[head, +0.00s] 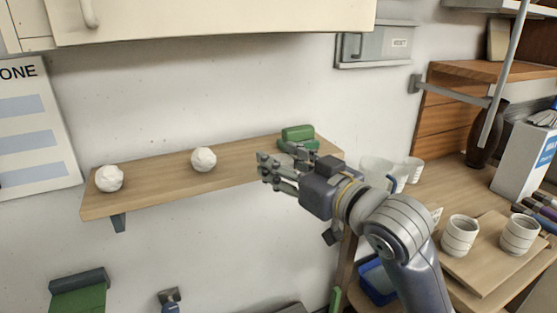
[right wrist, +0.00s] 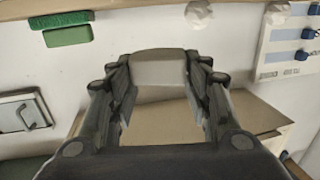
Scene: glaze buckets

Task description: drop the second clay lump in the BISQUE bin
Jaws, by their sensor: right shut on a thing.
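My right gripper (head: 279,172) is in front of the right part of the wooden wall shelf in the head view. In the right wrist view its fingers (right wrist: 158,95) are closed on the sides of a smooth grey-beige clay lump (right wrist: 160,70). In the head view the fingers mostly hide this lump. Two white crumpled lumps, one at the left end (head: 110,178) and one near the middle (head: 204,160), lie on the shelf. I cannot make out a bin marked BISQUE. My left gripper is not in view.
The shelf (head: 150,190) also bears a green block (head: 297,132) at its right end. A pale cabinet (head: 210,20) hangs above. A grey wall box (head: 375,45) has a small label. At right, a table holds cups (head: 460,235) on a board.

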